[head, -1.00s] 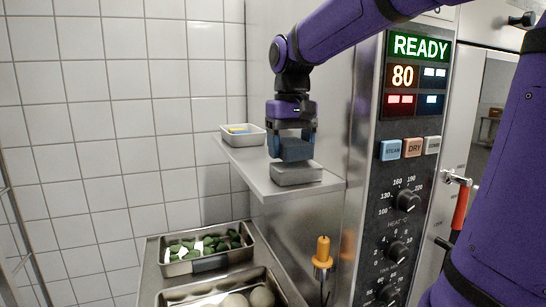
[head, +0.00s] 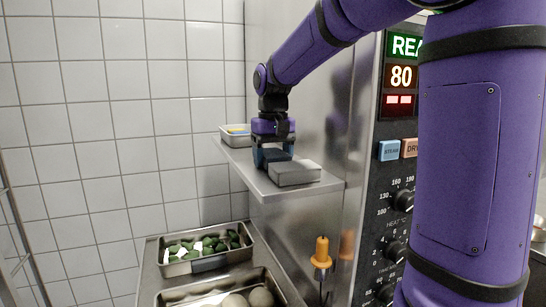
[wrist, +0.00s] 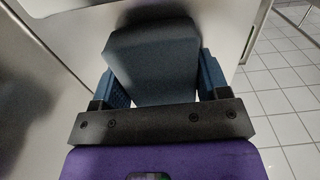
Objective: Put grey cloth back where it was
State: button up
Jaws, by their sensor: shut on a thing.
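The metal shelf (head: 262,184) also bears a small tray (head: 234,140) at its far left end. Below are a pan of green and white pieces (head: 203,262) and a pan of round pale items (head: 225,290). An orange-handled tool (head: 322,252) stands beside the oven panel (head: 392,215).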

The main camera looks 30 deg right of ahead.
aim_at(274, 153)
jog(key=shift+f, duration=0.35)
jog(key=shift+s+f, duration=0.1)
jog(key=shift+f, duration=0.05)
jog(key=o, duration=0.9)
jog(key=shift+c, duration=0.2)
jog(key=shift+o, duration=0.5)
notch_tip(274, 153, up, 12)
jog(key=s+a+f, duration=0.1)
jog(key=s, duration=0.2)
jog(key=s+a+f+t, duration=0.1)
jog(key=s, duration=0.3)
jog(key=s+a+n+t, duration=0.1)
jog(key=s, duration=0.3)
jog(key=shift+s+a+f, duration=0.1)
jog(key=shift+a+f, duration=0.2)
jog(key=shift+f, duration=0.1)
jog(key=s+a+f+n+t, duration=0.1)
jog(key=s+a+f+t, duration=0.2)
jog(key=s+f, duration=0.7)
jog(key=shift+s, duration=1)
